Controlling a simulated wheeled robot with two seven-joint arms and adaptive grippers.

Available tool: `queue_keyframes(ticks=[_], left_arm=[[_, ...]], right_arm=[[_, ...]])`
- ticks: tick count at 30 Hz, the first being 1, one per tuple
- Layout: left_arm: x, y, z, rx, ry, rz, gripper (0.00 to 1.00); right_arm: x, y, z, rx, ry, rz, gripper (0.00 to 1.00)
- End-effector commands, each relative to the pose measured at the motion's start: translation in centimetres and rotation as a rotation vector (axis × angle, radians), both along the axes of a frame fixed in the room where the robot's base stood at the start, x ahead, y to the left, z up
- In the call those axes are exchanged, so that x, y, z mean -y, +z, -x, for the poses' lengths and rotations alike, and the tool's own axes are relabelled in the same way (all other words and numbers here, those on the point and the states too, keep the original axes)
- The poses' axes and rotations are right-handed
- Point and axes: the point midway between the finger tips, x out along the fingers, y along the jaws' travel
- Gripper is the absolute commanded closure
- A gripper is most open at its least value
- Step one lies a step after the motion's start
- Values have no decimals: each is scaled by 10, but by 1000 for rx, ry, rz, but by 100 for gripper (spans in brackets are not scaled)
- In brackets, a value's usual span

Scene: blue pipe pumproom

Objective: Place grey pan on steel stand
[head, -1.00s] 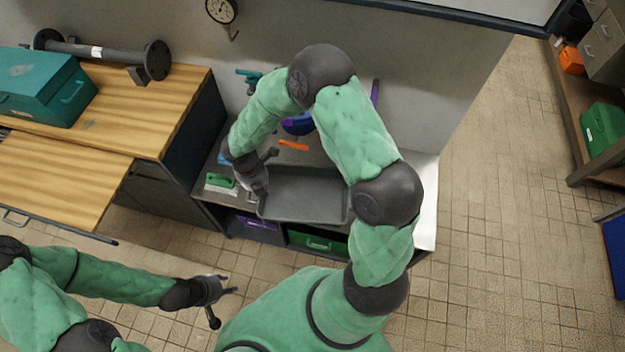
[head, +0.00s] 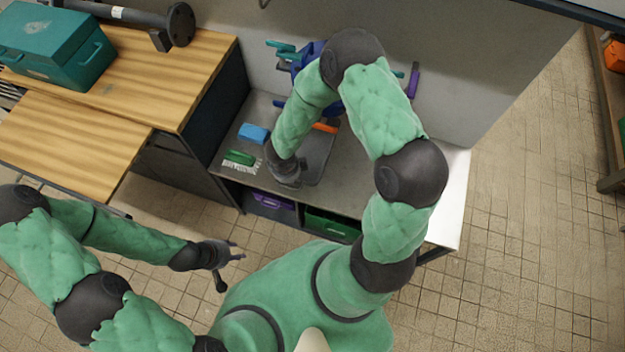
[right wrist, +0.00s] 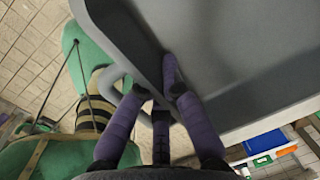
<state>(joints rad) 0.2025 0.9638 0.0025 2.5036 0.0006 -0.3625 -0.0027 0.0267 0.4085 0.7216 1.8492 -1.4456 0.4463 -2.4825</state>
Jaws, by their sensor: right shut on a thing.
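The grey pan (head: 320,150) shows in part in the head view, over the grey-topped bench (head: 352,190); my right forearm and wrist cover its left side. In the right wrist view the pan (right wrist: 235,55) fills the upper right, with a looped handle on its near edge. My right gripper (right wrist: 163,95) is shut on the pan at this handle and rim. In the head view the right fingers are hidden. I cannot tell whether the pan touches the bench or whether this bench is the steel stand. My left gripper (head: 233,264) is open and empty over the floor.
A blue box (head: 254,133), a green brush (head: 240,158) and an orange item (head: 325,128) lie on the bench. A blue device (head: 308,62) stands behind. Wooden worktops (head: 70,140) with a teal toolbox (head: 62,48) are at left. The bench's right side looks clear.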

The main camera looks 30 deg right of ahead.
Motion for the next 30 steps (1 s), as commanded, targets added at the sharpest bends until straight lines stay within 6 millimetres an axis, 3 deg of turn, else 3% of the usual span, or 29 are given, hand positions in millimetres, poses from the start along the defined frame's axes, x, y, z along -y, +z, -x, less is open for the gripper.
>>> queue_keyframes(ticks=[3,12,20,30], left_arm=[[0,-12,0,0,0,0,60],[0,-34,0,0,0,0,60],[0,-39,0,0,0,0,60],[0,-64,0,0,0,0,60]], right_arm=[[27,-13,0,3,-7,0,100],[60,-55,2,1,-4,0,100],[69,-65,2,2,-3,1,100],[73,-101,2,2,-2,1,100]])
